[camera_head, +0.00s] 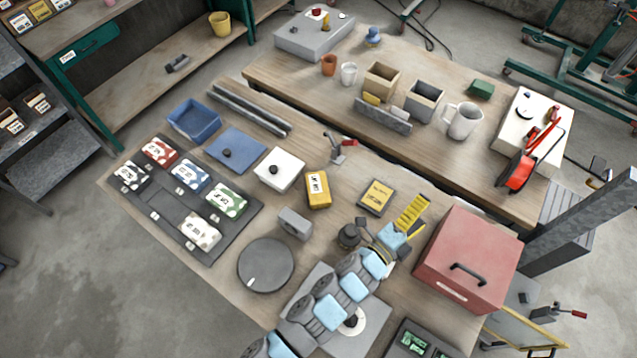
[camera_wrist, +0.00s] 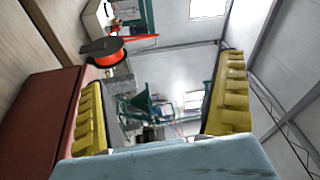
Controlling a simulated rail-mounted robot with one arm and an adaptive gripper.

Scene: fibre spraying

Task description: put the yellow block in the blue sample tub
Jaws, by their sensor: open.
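A yellow block (camera_head: 318,190) with a white label stands on the near table, right of the white square box. The blue sample tub (camera_head: 193,118), open-topped and seemingly empty, sits at the table's far left. My gripper (camera_head: 412,212) is above the table's right part, right of both yellow pieces and left of the red case. In the wrist view my gripper (camera_wrist: 160,110) has its yellow ridged fingers wide apart with nothing between them.
A red case (camera_head: 470,255) stands close right of my gripper. A grey box (camera_head: 294,222) and round dark disc (camera_head: 266,265) lie in front. A blue plate (camera_head: 236,150) lies beside the tub.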

